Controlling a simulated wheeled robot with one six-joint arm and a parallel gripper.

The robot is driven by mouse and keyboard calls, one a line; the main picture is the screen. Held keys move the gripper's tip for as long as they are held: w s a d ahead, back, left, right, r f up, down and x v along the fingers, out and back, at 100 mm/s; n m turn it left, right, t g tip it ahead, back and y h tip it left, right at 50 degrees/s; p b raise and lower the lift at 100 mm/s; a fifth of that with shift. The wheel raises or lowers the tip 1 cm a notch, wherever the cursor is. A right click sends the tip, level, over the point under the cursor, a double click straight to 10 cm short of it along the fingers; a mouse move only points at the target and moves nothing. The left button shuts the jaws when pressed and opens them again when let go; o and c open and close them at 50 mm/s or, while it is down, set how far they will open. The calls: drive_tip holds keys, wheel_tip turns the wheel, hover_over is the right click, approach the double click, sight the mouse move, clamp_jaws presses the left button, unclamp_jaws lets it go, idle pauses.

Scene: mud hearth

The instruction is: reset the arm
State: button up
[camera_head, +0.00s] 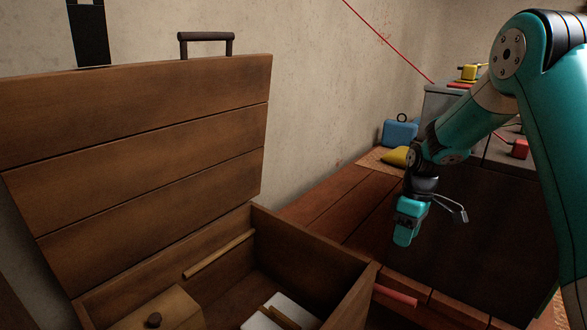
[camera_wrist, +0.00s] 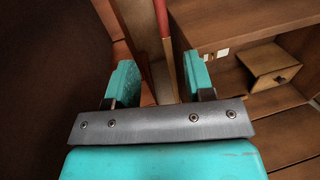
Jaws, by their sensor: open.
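My gripper (camera_head: 432,222) hangs from my teal arm on the right side of the head view, in front of a dark panel and to the right of the open chest. In the wrist view my gripper (camera_wrist: 160,84) shows two teal fingers set wide apart with no object between them. A red stick and a pale post show beyond the gap between the fingers. The gripper touches nothing that I can see.
A wooden chest (camera_head: 320,262) stands open, its lid (camera_head: 140,150) raised at left. Inside are a small wooden box (camera_head: 165,310), a stick (camera_head: 220,253) and a white item (camera_head: 285,312). A red stick (camera_head: 395,297) lies beside it. Blue and yellow objects (camera_head: 400,133) sit behind.

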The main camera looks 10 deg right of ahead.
drive_tip(key=s+a+r+t+y, duration=0.1)
drive_tip(key=s+a+r, duration=0.45)
drive_tip(key=a, duration=0.25)
drive_tip(key=s+a+r, duration=0.4)
drive_tip(key=a+r, duration=0.3)
drive_tip(key=a, duration=0.1)
drive_tip(key=s+a+r+y, duration=0.15)
drive_tip(key=s+a, duration=0.25)
drive_tip(key=s, duration=0.4)
drive_tip(key=s+a+r, duration=0.3)
drive_tip(key=s+a, duration=0.1)
drive_tip(key=s, duration=0.4)
wheel_tip(320, 180, up, 24)
drive_tip(key=p, duration=2.4)
drive_tip(key=shift+s+d+f, duration=0.1)
drive_tip(key=shift+f, duration=0.05)
drive_tip(key=shift+c, duration=0.5)
